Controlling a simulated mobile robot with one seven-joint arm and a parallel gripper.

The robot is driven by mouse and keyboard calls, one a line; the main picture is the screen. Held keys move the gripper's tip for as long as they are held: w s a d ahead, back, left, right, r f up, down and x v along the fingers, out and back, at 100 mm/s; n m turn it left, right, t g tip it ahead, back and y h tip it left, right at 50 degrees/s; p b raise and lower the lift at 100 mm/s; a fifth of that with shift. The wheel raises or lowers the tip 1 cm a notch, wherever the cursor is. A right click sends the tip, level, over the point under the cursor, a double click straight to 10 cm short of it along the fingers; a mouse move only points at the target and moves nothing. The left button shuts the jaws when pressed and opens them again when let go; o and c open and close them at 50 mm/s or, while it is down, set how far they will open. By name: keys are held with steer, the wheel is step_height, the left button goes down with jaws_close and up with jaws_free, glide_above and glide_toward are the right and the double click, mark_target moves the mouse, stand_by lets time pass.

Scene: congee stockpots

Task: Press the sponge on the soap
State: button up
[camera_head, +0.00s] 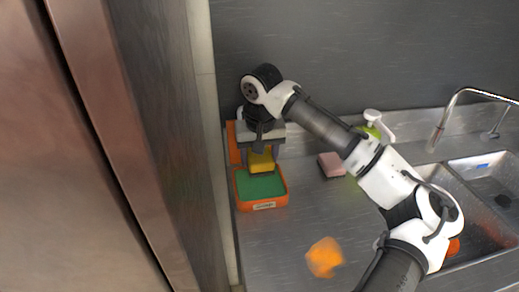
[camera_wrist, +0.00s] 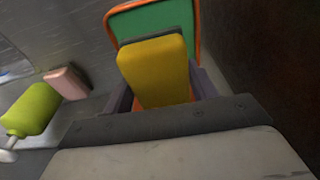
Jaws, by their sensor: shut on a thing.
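My gripper (camera_head: 262,152) is shut on a yellow sponge (camera_head: 262,163), with the fingers on either side of it. The sponge overlaps the back part of the green surface in the head view. I cannot tell whether they touch. The wrist view also shows the green surface (camera_wrist: 150,22) just beyond the sponge.
A pink block (camera_head: 331,165) and a green bottle with a white pump (camera_head: 373,119) stand to the right. An orange lump (camera_head: 324,258) lies on the counter in front. A sink (camera_head: 485,190) with a tap is at far right. A wall is close on the left.

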mark_target(259, 181)
steer(key=shift+w, duration=0.45)
steer(key=shift+s+f+b, duration=0.15)
steer(key=shift+f+b, duration=0.55)
steer(key=shift+b, duration=0.05)
step_height(259, 181, down, 4)
steer(key=b, duration=0.4)
steer(key=shift+f, duration=0.25)
steer(key=shift+f, duration=0.65)
stand_by(1.5)
step_height(259, 181, up, 7)
steer(key=p, duration=0.6)
steer(key=shift+r, duration=0.1)
stand_by(0.5)
